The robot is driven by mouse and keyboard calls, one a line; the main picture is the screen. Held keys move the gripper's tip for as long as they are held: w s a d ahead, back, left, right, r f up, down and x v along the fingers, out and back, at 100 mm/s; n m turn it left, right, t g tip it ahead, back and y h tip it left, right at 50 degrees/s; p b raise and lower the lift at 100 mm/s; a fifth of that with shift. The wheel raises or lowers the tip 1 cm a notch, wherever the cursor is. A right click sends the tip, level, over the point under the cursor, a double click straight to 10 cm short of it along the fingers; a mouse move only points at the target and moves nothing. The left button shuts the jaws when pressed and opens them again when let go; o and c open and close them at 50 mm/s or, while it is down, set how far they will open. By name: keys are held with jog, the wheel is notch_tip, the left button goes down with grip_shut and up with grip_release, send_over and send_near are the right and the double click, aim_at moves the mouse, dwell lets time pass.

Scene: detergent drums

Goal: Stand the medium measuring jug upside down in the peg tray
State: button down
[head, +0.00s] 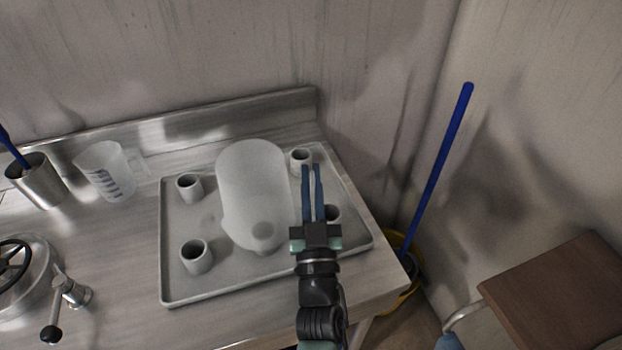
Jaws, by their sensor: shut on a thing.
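A frosted white measuring jug (254,190) is over the middle of the grey peg tray (175,289). It looks upside down, with its closed end toward the top of the picture and a spout-like bulge at its lower end. My gripper (312,172) is at the jug's right side, its blue fingers shut on a thin pale strip that looks like the jug's handle. Short hollow pegs show around the jug: at left (190,187), front left (197,256), back right (300,160) and partly behind my fingers (333,214). The jug hides the tray's middle, and I cannot tell whether its rim touches the tray.
A smaller clear jug with dark markings (105,172) stands left of the tray, beside a metal cup (40,180) holding a blue-handled tool. A lidded drum (25,275) is at lower left. The steel backsplash (220,122) runs behind. A blue pole (440,165) leans at right.

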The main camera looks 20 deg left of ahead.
jog(key=shift+f, duration=0.65)
jog(key=c, duration=0.9)
grip_release()
jog(key=shift+s, duration=0.1)
jog(key=s+d, duration=0.1)
jog(key=s, duration=0.3)
jog(key=s+d+p, duration=0.1)
jog(key=s+d, duration=0.1)
jog(key=s, duration=0.2)
jog(key=s+d, duration=0.1)
jog(key=s, duration=0.3)
jog(key=shift+s+d+r+p, duration=0.15)
jog(key=shift+d+r+p, duration=0.05)
jog(key=shift+r+p, duration=0.15)
